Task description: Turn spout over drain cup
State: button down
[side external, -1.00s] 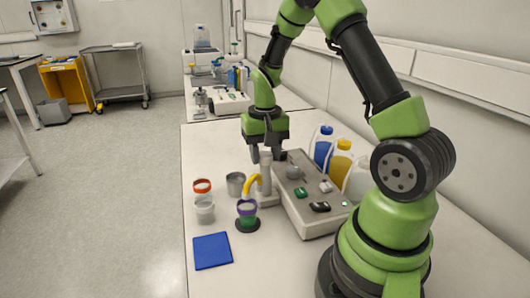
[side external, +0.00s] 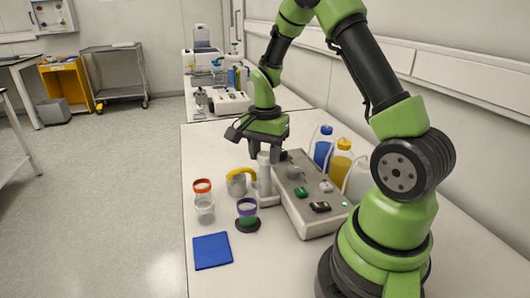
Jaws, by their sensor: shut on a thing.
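The yellow curved spout (side external: 242,172) sticks out to the left from the upright pale column (side external: 264,182) beside the reactor base. Its outer end is over the grey metal cup (side external: 236,188), which is probably the drain cup. The spout hides part of this cup's rim. My gripper (side external: 265,154) points down and is shut on the top of the column. A purple-rimmed jar (side external: 247,216) with green contents stands on a dark disc in front of the column, clear of the spout.
A red-rimmed clear jar (side external: 204,207) stands left of the metal cup. A blue mat (side external: 212,251) lies in front. The grey control box (side external: 304,208) is right of the column, with blue (side external: 321,148) and yellow (side external: 341,162) bottles behind.

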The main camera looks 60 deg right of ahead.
jog(key=m, duration=0.4)
jog(key=shift+m, duration=0.4)
jog(key=m, duration=0.4)
jog(key=shift+m, duration=0.3)
jog(key=c, duration=0.6)
grip_release()
jog(key=shift+c, duration=0.2)
jog(key=shift+r, duration=0.1)
notch_tip(320, 180, up, 10)
